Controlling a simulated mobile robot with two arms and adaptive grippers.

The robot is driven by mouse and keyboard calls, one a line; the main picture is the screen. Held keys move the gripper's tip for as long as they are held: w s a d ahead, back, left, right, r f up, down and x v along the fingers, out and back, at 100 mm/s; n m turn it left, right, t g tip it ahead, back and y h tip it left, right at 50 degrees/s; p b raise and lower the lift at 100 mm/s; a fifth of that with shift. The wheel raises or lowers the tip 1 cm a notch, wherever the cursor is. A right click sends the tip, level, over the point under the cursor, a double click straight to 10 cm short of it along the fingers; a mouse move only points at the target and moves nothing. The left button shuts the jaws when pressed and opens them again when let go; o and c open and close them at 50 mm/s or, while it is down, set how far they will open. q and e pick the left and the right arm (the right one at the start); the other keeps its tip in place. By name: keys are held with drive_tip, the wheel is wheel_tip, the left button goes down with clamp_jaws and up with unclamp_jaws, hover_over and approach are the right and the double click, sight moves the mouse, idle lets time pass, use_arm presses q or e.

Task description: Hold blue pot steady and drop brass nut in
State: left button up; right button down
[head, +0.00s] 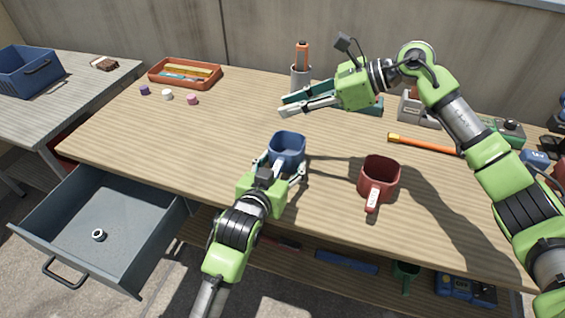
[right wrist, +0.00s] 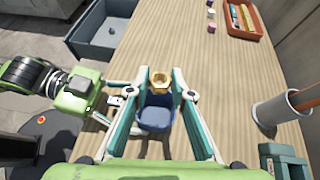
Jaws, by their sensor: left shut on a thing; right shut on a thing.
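The blue pot (head: 288,146) stands on the wooden table near its middle. My left gripper (head: 281,172) is shut on its near side, apparently at the handle; the fingers partly hide the grip. The pot also shows in the right wrist view (right wrist: 156,117), between and beyond my right fingers. My right gripper (right wrist: 160,86) is shut on the brass nut (right wrist: 161,81), which sits between its fingertips. In the head view my right gripper (head: 284,105) is above the table, beyond the pot; the nut cannot be made out there.
A red mug (head: 379,178) stands right of the pot. Behind are a grey cup (head: 300,75) with an orange-handled tool and an orange tray (head: 185,73). An open drawer (head: 110,225) juts out at the front left. The table left of the pot is clear.

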drive_tip(key=shift+f, duration=2.35)
drive_tip(key=c, duration=1.7)
unclamp_jaws()
drive_tip(key=shift+d, duration=0.1)
drive_tip(key=v, duration=1.2)
use_arm(q)
drive_tip(key=o, duration=1.2)
